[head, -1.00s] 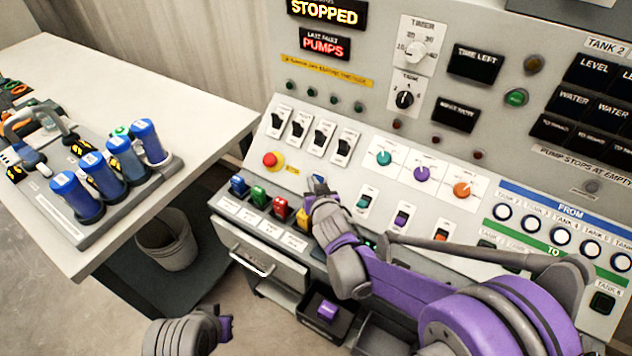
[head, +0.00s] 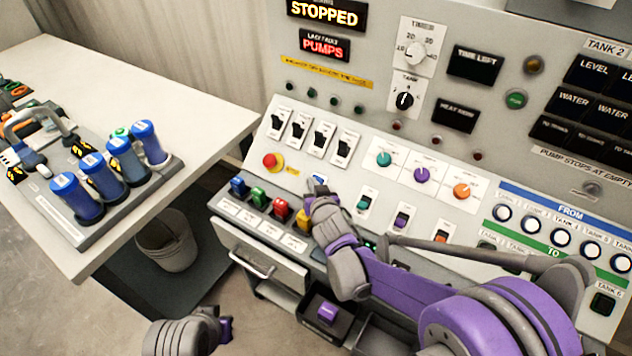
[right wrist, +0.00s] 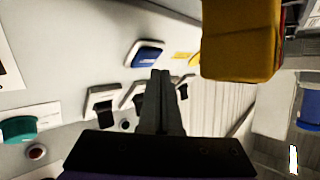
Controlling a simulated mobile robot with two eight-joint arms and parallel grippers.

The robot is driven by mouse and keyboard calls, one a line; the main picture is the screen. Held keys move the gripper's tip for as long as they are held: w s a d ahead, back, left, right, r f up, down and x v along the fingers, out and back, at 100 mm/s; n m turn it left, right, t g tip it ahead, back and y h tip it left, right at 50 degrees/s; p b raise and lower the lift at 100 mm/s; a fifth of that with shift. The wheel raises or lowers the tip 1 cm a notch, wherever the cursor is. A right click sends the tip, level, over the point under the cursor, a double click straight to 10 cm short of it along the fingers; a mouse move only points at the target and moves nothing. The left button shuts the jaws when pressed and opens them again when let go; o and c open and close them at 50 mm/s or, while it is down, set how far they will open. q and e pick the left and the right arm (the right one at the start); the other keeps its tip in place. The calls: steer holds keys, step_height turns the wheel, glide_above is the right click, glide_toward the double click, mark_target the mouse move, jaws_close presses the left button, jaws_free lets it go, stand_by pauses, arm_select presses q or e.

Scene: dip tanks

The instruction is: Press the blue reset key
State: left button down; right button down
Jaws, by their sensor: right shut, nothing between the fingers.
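The blue reset key (right wrist: 146,57) is a small blue rocker in a dark-and-white frame on the sloped panel, beside a yellow label. In the head view my right gripper hides most of it. My right gripper (head: 316,190) is shut and empty, just at the key's place on the panel. In the right wrist view its closed fingers (right wrist: 161,78) point toward the panel, their tips appearing just below and right of the key. I cannot tell whether they touch it. My left gripper (head: 226,328) is low at the bottom of the head view, away from the panel; its jaws are unclear.
A yellow block (right wrist: 240,42) stands close beside the right fingers, in a row with red, green and blue blocks (head: 238,187). A red stop button (head: 269,160) and black rocker switches (head: 320,135) are nearby. A white table (head: 200,115) with blue-capped bottles is at left.

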arm_select(q)
steer(key=shift+f, duration=0.15)
arm_select(e)
steer(key=shift+w+f, duration=0.1)
stand_by(0.6)
steer(key=shift+w+d+f+b, duration=0.15)
steer(key=shift+f+b, duration=0.1)
steer(key=shift+b, duration=0.15)
arm_select(q)
steer(key=shift+s+f, duration=0.1)
steer(key=shift+f, duration=0.15)
